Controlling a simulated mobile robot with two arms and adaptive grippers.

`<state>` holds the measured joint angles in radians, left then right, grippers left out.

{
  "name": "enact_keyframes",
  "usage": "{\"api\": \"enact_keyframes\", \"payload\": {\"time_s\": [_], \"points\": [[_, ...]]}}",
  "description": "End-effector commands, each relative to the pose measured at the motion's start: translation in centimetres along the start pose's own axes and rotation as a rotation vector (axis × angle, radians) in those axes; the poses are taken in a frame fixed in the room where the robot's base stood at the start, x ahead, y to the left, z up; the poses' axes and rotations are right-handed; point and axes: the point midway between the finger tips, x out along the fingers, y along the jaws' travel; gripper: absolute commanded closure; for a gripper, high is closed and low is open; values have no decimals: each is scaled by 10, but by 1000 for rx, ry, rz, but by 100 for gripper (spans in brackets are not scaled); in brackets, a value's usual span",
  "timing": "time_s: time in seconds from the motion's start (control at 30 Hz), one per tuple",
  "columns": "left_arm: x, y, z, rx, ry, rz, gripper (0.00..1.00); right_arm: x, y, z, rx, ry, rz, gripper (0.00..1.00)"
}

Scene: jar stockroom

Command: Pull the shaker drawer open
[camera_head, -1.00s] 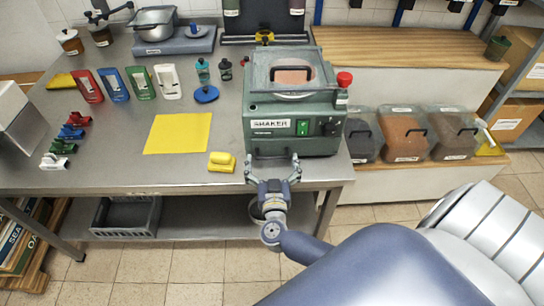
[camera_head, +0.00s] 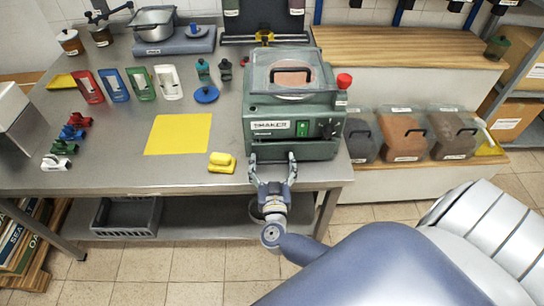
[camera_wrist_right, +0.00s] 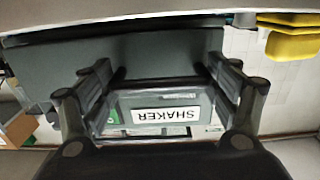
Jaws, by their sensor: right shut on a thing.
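The shaker (camera_head: 325,148) is a green machine with a clear lid and a SHAKER label, standing at the front edge of the steel table. My right gripper (camera_head: 272,160) is at its lower front, with one finger to each side. In the right wrist view the shaker front (camera_wrist_right: 160,101) is upside down. A dark handle bar (camera_wrist_right: 160,84) runs between the fingers of my right gripper (camera_wrist_right: 159,76), which is shut on it. I cannot tell any gap at the drawer; the fingers partly cover the front. My left gripper is not in view.
A yellow block (camera_head: 221,163) and a yellow mat (camera_head: 178,134) lie left of the shaker. Lidded bins (camera_head: 404,136) stand to the right on a low shelf. A grey crate (camera_head: 127,217) sits under the table. The floor in front is clear.

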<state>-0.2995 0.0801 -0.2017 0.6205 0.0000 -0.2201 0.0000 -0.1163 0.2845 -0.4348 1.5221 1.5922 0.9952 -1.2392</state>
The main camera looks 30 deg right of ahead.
Motion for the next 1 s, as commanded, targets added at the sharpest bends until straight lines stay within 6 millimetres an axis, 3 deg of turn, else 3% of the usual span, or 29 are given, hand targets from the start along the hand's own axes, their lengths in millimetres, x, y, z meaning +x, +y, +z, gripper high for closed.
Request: {"api": "enact_keyframes", "payload": {"time_s": [0.03,0.2,0.4,0.57,0.83,0.87,0.93,1.0], "points": [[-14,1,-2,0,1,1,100,-19,0,0,-1,-19,-2,62],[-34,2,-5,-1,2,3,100,-71,0,1,0,-24,0,62],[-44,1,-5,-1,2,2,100,-116,0,3,-1,-19,-1,62],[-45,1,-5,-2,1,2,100,-129,0,3,1,-15,-1,62],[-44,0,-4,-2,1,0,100,-129,0,4,1,-15,-2,62],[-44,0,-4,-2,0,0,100,-129,0,4,1,-15,-2,17],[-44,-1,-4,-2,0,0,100,-129,0,4,1,-15,-2,1],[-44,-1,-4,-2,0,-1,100,-128,0,4,1,-15,-2,0]]}}
